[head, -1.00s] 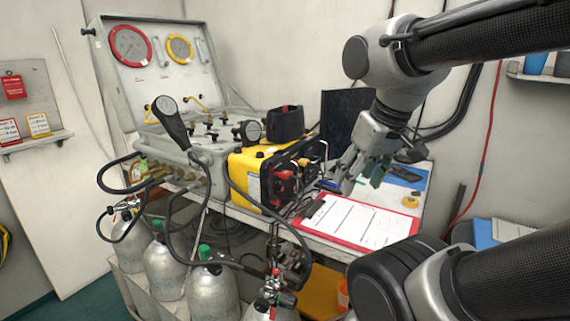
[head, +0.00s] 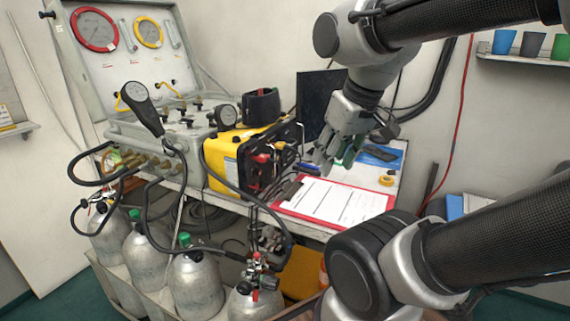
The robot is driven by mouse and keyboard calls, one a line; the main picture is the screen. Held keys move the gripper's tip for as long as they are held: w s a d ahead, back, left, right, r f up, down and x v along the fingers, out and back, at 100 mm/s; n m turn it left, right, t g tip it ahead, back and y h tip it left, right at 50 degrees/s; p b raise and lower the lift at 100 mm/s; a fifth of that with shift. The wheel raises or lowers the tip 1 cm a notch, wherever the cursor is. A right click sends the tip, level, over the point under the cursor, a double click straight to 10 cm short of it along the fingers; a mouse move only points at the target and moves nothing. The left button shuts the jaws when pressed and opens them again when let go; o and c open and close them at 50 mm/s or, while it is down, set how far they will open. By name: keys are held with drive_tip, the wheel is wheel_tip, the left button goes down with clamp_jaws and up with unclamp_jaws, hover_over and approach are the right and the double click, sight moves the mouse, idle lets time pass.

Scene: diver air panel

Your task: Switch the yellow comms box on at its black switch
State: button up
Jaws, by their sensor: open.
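The yellow comms box (head: 238,158) stands on the bench right of the grey air panel. Its dark front panel (head: 262,166) faces right and carries red parts and cables. I cannot make out the black switch among these small dark parts. My gripper (head: 326,160) is open and empty. In the picture it is right of the comms box, above the far end of the clipboard, apart from the box.
The red clipboard (head: 335,203) with paper lies in front of my gripper. A roll of yellow tape (head: 386,181) and a dark screen (head: 318,100) are nearby. Grey cylinders (head: 195,284) and black hoses stand below the bench. A shelf with cups (head: 532,44) is at upper right.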

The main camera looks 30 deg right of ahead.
clamp_jaws()
idle(1.1)
